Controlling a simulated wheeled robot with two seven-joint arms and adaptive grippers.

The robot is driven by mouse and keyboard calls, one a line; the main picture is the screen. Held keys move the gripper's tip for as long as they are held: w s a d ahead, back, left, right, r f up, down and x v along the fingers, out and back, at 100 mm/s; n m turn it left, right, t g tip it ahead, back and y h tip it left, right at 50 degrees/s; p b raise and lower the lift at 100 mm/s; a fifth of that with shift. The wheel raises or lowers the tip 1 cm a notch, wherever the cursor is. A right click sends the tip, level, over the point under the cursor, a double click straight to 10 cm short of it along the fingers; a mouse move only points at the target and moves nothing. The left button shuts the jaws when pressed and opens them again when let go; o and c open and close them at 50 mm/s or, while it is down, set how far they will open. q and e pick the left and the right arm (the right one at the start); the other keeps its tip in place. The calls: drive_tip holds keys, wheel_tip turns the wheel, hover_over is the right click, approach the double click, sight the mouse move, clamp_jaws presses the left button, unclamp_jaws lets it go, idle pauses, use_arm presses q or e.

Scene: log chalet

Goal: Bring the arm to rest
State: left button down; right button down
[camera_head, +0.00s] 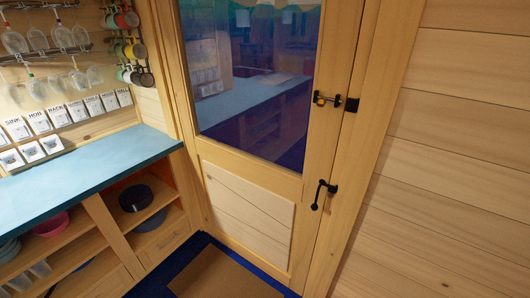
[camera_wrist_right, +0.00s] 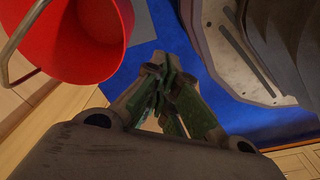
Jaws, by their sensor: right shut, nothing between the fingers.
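My right gripper (camera_wrist_right: 168,92) shows in the right wrist view, with its dark green fingers together and nothing between them. It hangs over a blue floor covering (camera_wrist_right: 160,33). A red bucket (camera_wrist_right: 75,40) with a metal handle is at the upper left of that view, beside the fingers and apart from them. Neither gripper shows in the head view. My left gripper is out of sight.
In the head view a closed wooden door (camera_head: 248,215) with a glass pane has a black handle (camera_head: 322,194) and a latch (camera_head: 335,102). A blue-topped counter (camera_head: 85,170) with open shelves stands at left. A brown mat (camera_head: 225,275) lies before the door.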

drive_tip(key=s+d+f+m, duration=0.1)
drive_tip(key=s+d+f, duration=0.1)
drive_tip(key=s, duration=0.9)
drive_tip(key=s+d+f+m, duration=0.1)
drive_tip(key=s+d, duration=0.4)
drive_tip(key=s, duration=0.6)
drive_tip(key=shift+s+d+f+h, duration=0.25)
drive_tip(key=shift+s+f+h, duration=0.1)
drive_tip(key=shift+f, duration=0.1)
